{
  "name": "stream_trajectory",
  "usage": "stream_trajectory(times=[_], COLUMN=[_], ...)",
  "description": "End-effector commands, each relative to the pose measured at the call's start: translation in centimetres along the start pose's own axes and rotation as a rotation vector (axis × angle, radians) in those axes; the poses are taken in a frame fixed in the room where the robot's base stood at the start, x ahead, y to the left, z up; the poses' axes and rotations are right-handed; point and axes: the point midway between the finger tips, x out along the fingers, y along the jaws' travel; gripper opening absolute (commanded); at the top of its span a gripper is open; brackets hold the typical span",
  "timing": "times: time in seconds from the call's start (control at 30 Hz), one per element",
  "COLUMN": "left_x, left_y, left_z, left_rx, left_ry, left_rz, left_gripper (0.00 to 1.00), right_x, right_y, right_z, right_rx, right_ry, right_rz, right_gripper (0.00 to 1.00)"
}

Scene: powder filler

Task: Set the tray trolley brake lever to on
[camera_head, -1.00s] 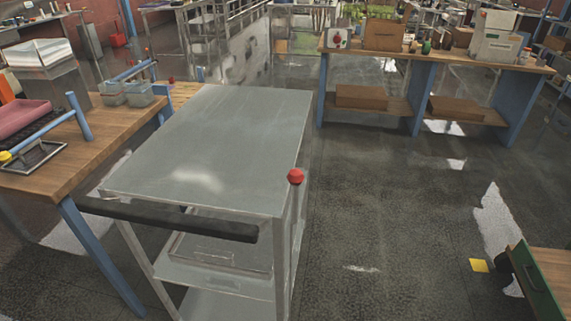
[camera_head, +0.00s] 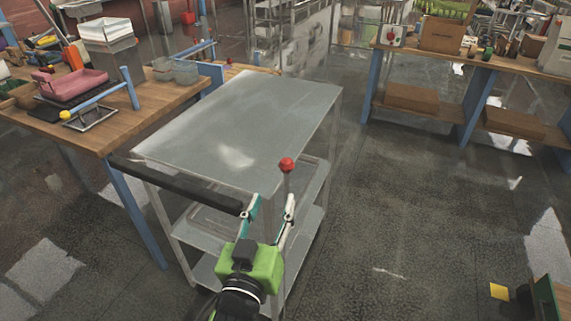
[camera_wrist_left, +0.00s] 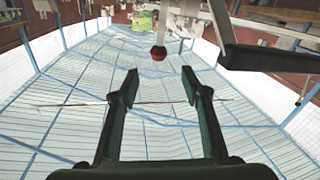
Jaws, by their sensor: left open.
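The grey metal tray trolley (camera_head: 235,120) stands in the middle of the head view, with its black push handle (camera_head: 180,186) along the near end. The brake lever is a thin rod topped by a red ball knob (camera_head: 287,164) at the trolley's near right corner. My left gripper (camera_head: 270,205) is open and empty, in front of the trolley's near end and just below the knob in the picture. In the left wrist view the red knob (camera_wrist_left: 158,53) shows beyond and between the open fingers (camera_wrist_left: 160,80), apart from them. My right gripper is not in view.
A wooden workbench (camera_head: 150,118) with a pink tray (camera_head: 70,82) and a metal frame stands left of the trolley. Another bench (camera_head: 470,68) with boxes stands at the back right. The floor (camera_head: 430,210) right of the trolley is mostly clear, with a yellow patch (camera_head: 499,291) near the right edge.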

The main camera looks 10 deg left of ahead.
Motion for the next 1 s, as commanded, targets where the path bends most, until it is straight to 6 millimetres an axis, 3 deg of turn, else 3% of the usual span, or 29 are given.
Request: stream_trajectory(times=[0.6,0.8,1.0], left_x=[11.3,12.9,13.2], left_y=[0.1,0.0,0.0], left_z=[-0.1,0.1,0.2], left_rx=[0.003,0.001,0.001], left_ry=[-0.001,-0.002,-0.003], left_rz=[0.001,0.0,0.0], left_gripper=[0.42,0.42,0.42], right_x=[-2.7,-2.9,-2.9], right_y=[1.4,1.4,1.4], right_z=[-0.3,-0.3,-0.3], right_rx=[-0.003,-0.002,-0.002], right_ry=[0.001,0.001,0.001], right_rz=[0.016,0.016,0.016], right_gripper=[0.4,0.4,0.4])
